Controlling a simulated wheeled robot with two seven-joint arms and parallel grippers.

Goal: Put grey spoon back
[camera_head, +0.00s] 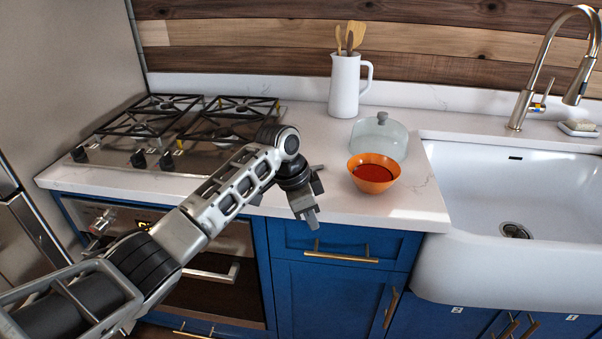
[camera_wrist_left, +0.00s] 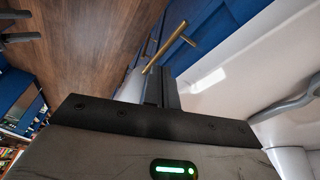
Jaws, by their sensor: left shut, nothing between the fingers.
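My left gripper (camera_head: 311,218) is shut and empty, pointing down in front of the counter's front edge, left of the orange bowl (camera_head: 374,181). In the left wrist view its fingers (camera_wrist_left: 160,88) are together with nothing between them. A blue drawer (camera_head: 385,247) with a brass handle (camera_head: 340,257) is below the gripper and looks closed. A brass handle also shows just beyond the fingers in the left wrist view (camera_wrist_left: 165,47). My right gripper is not in view.
The bowl holds something red. Behind it are a glass dome (camera_head: 379,136) and a white pitcher (camera_head: 344,86) with wooden utensils. A gas hob (camera_head: 165,160) is on the left, a white sink (camera_head: 475,205) with a tall tap (camera_head: 522,100) on the right.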

